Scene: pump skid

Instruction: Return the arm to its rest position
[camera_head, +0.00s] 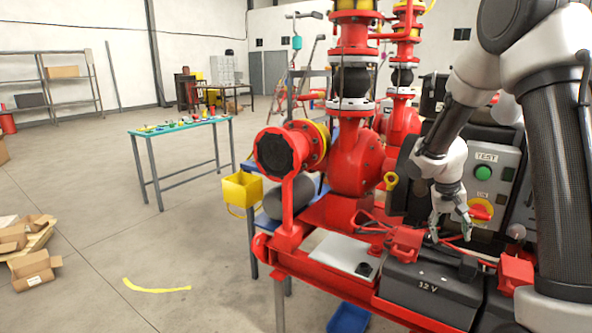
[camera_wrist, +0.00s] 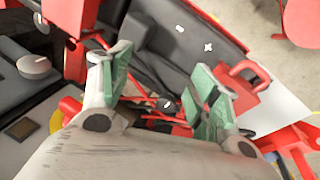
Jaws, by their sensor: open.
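My arm reaches down from the upper right in the head view. My gripper (camera_head: 452,228) hangs with its fingers pointing down, in front of the control box (camera_head: 487,165) and just above the black 12 V battery (camera_head: 432,290). In the wrist view my gripper (camera_wrist: 163,95) has its two green-padded fingers spread apart, with nothing held between them. The battery (camera_wrist: 185,40) and red cables show beyond the fingertips. I cannot tell whether a finger touches anything.
Red clamps (camera_head: 404,244) and (camera_head: 515,273) sit at the battery's ends. Red pump pipes (camera_head: 355,150) stand left of my arm. The control box has a green button (camera_head: 483,173) and a red-yellow switch (camera_head: 480,210). Open floor and a teal table (camera_head: 180,126) lie to the left.

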